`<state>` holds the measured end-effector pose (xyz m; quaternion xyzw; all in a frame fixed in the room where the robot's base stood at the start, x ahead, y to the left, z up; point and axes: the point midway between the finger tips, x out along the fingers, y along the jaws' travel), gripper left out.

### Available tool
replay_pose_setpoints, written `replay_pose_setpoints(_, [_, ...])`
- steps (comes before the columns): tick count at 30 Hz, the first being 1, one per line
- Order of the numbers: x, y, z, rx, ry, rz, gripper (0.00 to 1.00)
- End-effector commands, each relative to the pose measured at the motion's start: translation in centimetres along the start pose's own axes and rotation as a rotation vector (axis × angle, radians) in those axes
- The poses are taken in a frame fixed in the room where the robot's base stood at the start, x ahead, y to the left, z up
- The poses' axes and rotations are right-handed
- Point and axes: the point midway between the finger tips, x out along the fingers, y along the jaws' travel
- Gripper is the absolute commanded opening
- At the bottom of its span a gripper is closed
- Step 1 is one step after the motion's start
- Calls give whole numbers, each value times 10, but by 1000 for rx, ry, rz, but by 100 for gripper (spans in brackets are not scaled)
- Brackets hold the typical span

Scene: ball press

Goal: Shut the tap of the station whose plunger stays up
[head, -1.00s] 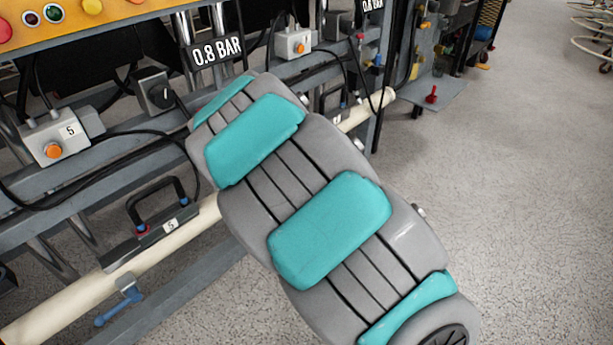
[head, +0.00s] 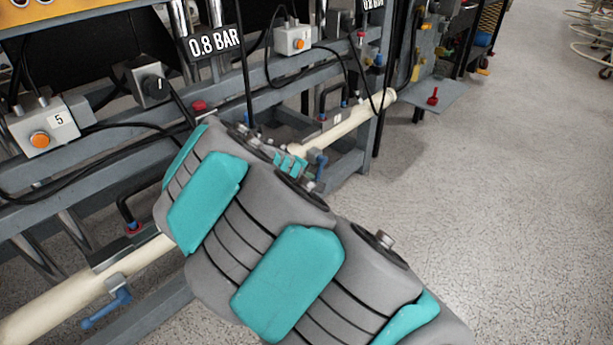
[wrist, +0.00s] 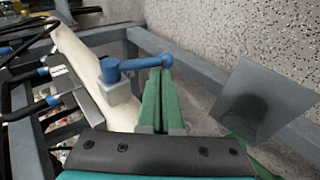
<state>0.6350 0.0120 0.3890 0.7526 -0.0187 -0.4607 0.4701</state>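A blue tap (head: 318,163) sits on the cream pipe near the station whose box reads 1 (head: 292,40). In the wrist view its blue handle (wrist: 140,64) sticks out sideways from a grey block on the pipe. My gripper (head: 291,163) is beside this tap. In the wrist view its green fingers (wrist: 158,75) are together, with their tips at the handle's outer end; I cannot tell whether they touch it. Another blue tap (head: 107,305) hangs below the pipe near station 5 (head: 45,127). I cannot make out which plunger is up.
The cream pipe (head: 50,303) runs along the low grey frame. Black cables and black handles (wrist: 35,75) lie close to the gripper's left. A grey plate (wrist: 262,100) is at the right in the wrist view. Open speckled floor (head: 500,200) lies to the right.

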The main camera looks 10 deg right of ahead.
Motion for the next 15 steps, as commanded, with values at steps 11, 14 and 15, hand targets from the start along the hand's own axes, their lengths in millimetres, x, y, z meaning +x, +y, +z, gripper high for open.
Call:
replay_pose_setpoints(11, [3,0,0,0,0,0,0])
replay_pose_setpoints(14, [0,2,0,0,1,0,0])
replay_pose_setpoints(15, [-1,4,0,1,1,0,0])
